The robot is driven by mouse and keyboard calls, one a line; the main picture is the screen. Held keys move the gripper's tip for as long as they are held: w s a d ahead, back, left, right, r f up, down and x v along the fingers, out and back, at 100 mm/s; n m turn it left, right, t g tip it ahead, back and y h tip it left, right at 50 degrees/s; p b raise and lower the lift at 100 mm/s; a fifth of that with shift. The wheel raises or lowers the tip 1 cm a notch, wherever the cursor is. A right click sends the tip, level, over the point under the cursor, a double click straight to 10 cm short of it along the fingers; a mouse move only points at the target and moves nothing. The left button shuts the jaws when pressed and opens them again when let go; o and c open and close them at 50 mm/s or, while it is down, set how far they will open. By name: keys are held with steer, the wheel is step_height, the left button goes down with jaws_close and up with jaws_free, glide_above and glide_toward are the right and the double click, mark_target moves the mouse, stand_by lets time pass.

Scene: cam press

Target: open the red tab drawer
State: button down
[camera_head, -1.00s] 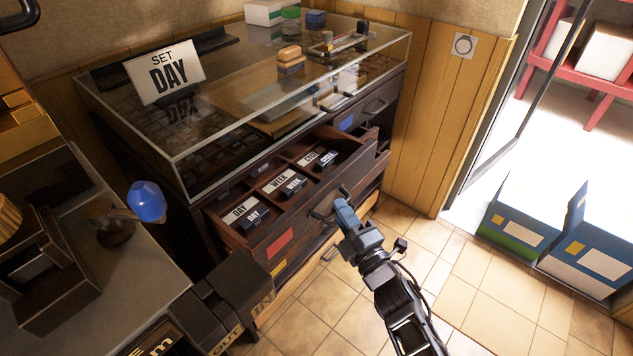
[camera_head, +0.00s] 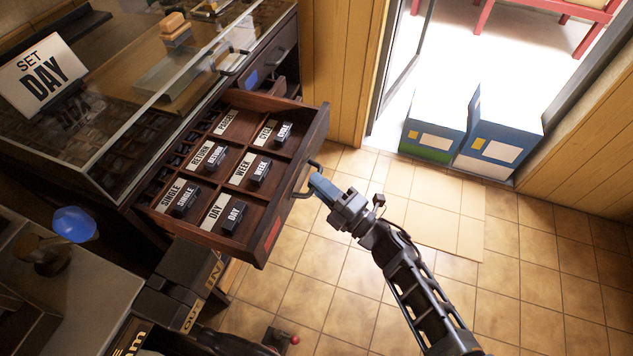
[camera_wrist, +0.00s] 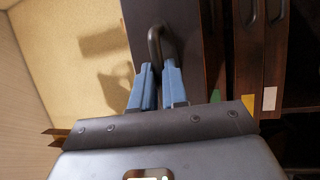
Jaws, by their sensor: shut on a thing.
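The red tab drawer (camera_head: 262,190) is pulled well out of the dark wooden cabinet. Its red tab (camera_head: 272,236) shows on the front face, near the lower corner. Inside are compartments with labels and dark blocks marked DAY, WEEK, SINGLE and RETURN, among others. My gripper (camera_head: 314,186), with blue fingers, is at the dark handle (camera_head: 303,183) on the drawer front. In the wrist view, the blue fingers (camera_wrist: 156,72) are closed around one leg of the looped handle (camera_wrist: 158,36).
A glass display case (camera_head: 118,120) tops the cabinet, with a SET DAY sign (camera_head: 44,72). A counter with a blue knob (camera_head: 74,224) stands at left. Tiled floor (camera_head: 520,265) is clear at right; blue boxes (camera_head: 497,135) stand beyond.

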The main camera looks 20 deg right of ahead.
steer(key=c, duration=1.1)
jaws_free()
steer(key=shift+c, duration=0.2)
steer(key=v, duration=0.7)
steer(key=shift+s+d+b, duration=0.25)
steer(key=shift+s+b, duration=0.05)
steer(key=shift+s, duration=0.05)
steer(key=shift+f, duration=0.1)
steer(key=s+d+r+m+t+h, duration=0.1)
steer(key=s+r+m+h, duration=0.3)
steer(key=s+m, duration=0.45)
steer(key=s+r+m+h, duration=0.3)
steer(key=s+m, duration=0.2)
steer(key=s, duration=0.7)
steer(key=s+d+r+m+g+h, duration=0.2)
steer(key=s+r+m+g, duration=0.1)
steer(key=s+r+m, duration=0.6)
steer(key=s+r, duration=0.4)
steer(key=shift+d+r+g+h, duration=0.25)
steer(key=shift+d+g+h, duration=0.05)
steer(key=shift+d, duration=0.1)
